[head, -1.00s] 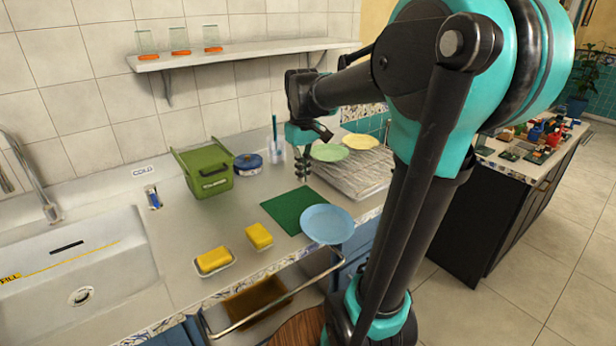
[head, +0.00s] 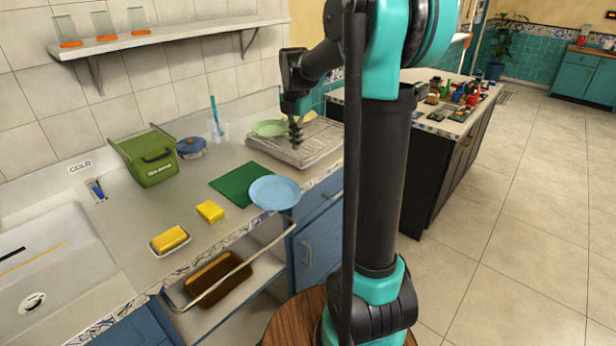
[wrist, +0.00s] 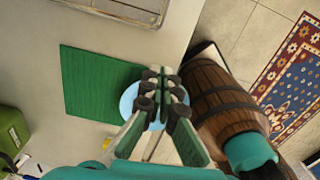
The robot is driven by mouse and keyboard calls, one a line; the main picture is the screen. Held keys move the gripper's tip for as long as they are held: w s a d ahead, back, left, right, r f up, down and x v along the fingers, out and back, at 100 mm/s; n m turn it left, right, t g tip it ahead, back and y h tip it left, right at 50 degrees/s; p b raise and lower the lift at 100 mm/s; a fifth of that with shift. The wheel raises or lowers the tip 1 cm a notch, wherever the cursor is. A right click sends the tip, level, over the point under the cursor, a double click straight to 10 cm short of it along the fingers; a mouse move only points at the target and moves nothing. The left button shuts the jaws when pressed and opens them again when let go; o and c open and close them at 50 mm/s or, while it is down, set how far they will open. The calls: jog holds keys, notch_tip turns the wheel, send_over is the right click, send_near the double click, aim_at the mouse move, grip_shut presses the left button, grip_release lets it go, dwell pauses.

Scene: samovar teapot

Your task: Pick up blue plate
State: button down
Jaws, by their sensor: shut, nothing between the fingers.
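The light blue plate (head: 275,192) lies at the counter's front edge, overlapping the corner of a green mat (head: 243,184) and seeming to stick out past the edge. My gripper (head: 296,140) is shut and empty, pointing down in front of the drying rack, behind and above the plate and apart from it. In the wrist view my gripper's fingers (wrist: 162,72) are together and hide much of the blue plate (wrist: 129,98) below them. Its left rim shows beside the green mat (wrist: 95,85).
The drying rack (head: 285,153) holds a green plate (head: 268,128). A green bin (head: 150,157), a blue pot (head: 191,147), a toothbrush cup (head: 219,130) and yellow sponges (head: 210,211) stand on the counter. A metal rail (head: 235,275) runs below the counter edge.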

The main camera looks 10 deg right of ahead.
aim_at(295, 180)
jog(key=shift+n, duration=0.4)
jog(key=f, duration=0.7)
jog(key=d+f, duration=0.1)
jog(key=f, duration=0.2)
jog(key=shift+f, duration=0.15)
jog(key=shift+s+a, duration=0.85)
jog(key=shift+a, duration=0.1)
jog(key=shift+s+a, duration=0.5)
jog(key=shift+a, duration=0.05)
jog(key=shift+s+a, duration=0.6)
jog(key=shift+w, duration=0.1)
